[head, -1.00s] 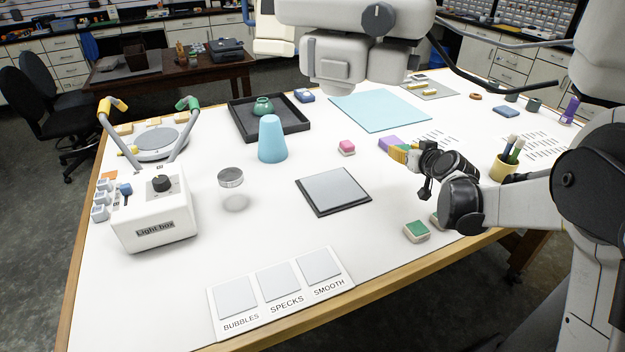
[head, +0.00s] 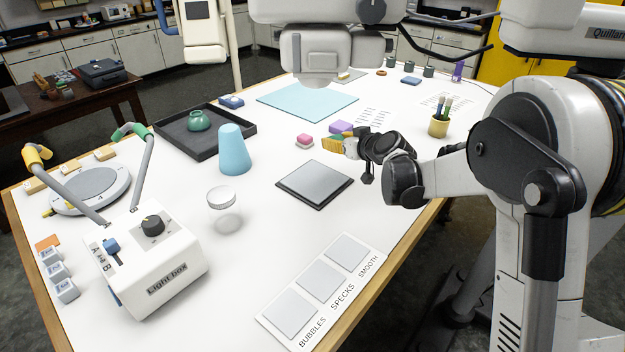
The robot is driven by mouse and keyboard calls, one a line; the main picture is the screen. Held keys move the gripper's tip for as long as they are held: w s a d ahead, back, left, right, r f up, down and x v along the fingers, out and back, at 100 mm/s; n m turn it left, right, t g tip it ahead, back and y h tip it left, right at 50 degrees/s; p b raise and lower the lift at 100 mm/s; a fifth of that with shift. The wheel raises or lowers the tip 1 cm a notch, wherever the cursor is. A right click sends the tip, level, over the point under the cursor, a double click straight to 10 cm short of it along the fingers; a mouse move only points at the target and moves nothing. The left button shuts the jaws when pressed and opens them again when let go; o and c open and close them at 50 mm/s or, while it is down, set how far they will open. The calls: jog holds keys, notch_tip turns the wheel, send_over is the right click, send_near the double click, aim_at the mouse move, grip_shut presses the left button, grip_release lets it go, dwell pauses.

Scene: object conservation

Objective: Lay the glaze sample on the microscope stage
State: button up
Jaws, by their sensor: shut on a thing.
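A flat grey square plate with a dark border (head: 316,183), which looks like the microscope stage, lies on the table below and slightly left of my gripper in the picture. Its top is bare. The white microscope head (head: 325,50) hangs further back.
A labelled three-square card (head: 322,283) lies in front. A brush pot (head: 439,126) stands right.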

jog(key=b, duration=0.2)
send_over(315, 180)
notch_tip(315, 180, down, 5)
jog(key=shift+w+r, duration=0.15)
jog(key=shift+r, duration=0.05)
jog(key=shift+f+b, duration=1.1)
jog(key=shift+f, duration=0.85)
jog(key=shift+f, duration=0.15)
jog(key=o, duration=1.2)
jog(key=shift+r, duration=0.3)
jog(key=p+v, duration=0.3)
jog(key=v, duration=0.9)
